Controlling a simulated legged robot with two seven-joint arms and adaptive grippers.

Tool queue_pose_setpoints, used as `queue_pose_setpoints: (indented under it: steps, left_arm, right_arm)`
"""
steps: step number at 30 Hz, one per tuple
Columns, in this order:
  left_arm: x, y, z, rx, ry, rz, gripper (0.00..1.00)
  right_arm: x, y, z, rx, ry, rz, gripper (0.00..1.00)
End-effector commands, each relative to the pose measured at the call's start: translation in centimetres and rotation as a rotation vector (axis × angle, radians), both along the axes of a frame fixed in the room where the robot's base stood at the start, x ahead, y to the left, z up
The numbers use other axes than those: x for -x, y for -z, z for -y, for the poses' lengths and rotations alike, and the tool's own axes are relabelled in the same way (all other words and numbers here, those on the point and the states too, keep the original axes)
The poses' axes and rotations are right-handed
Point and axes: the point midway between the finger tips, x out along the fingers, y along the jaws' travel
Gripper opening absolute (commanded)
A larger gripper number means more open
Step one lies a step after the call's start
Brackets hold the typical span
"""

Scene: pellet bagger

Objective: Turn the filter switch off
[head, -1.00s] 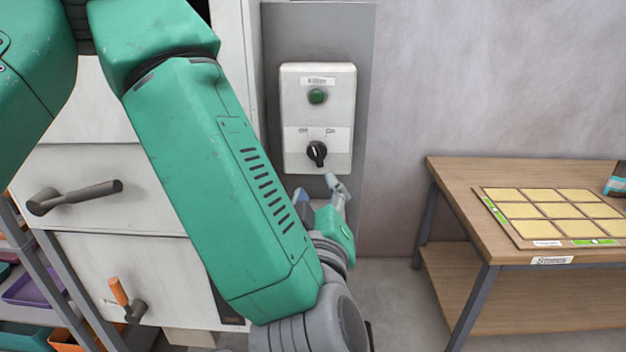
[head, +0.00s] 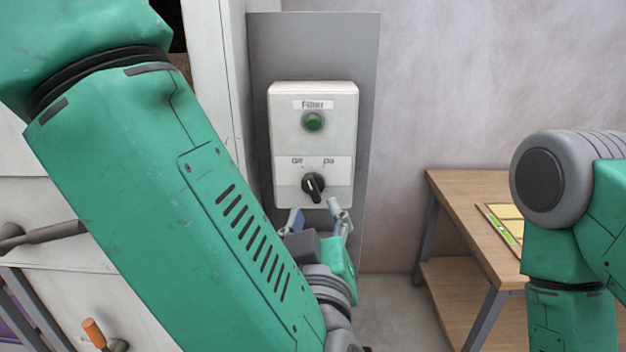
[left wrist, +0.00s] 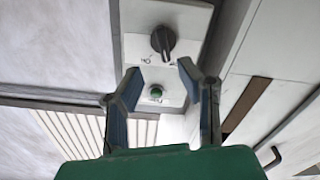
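The filter switch (head: 313,187) is a black knob low on a pale box (head: 340,130) labelled "Filter", with "Off" at its upper left and "On" at its upper right. I cannot tell surely which label its pointer faces. A dark green lamp (head: 312,121) sits above it. My left gripper (head: 317,215) is open and empty just below the knob, its fingertips apart. In the left wrist view the switch (left wrist: 163,41) appears upside down beyond the open fingertips (left wrist: 158,71), not between them. My right gripper is out of view.
The box is on a grey panel (head: 364,60). A wooden table (head: 465,225) with a yellow-squared board (head: 503,218) stands to the right, partly behind my right arm. A white cabinet with a dark handle (head: 45,235) is at left.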

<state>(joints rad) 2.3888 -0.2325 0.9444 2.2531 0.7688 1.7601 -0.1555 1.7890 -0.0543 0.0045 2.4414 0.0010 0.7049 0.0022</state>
Motion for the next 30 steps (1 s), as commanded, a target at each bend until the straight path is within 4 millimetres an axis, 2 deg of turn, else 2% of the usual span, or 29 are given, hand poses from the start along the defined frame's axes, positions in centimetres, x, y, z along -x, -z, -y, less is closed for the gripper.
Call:
queue_pose_setpoints:
  steps: [3, 10, 15, 23, 26, 30]
  left_arm:
    - [-2.5, -0.2, -0.2, 0.003, -0.003, 0.000, 0.32]
    - [-5.8, -0.1, -0.3, 0.003, -0.001, 0.002, 0.32]
    - [-6.7, 0.0, -0.1, 0.000, 0.000, 0.000, 0.32]
    - [-6.8, 0.0, 0.0, -0.001, 0.001, 0.000, 0.32]
    - [-6.8, 0.0, 0.0, -0.001, 0.001, 0.000, 0.00]
    - [-6.8, -0.1, 0.0, 0.001, 0.003, 0.001, 0.00]
  right_arm:
    - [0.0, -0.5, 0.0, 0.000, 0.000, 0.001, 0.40]
    - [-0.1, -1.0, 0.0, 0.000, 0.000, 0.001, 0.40]
    - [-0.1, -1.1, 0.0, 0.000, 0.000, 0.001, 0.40]
    - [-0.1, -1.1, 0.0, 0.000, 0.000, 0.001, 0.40]
    - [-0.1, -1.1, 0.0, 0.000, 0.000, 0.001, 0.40]
    - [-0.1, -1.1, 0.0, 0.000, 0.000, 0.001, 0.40]
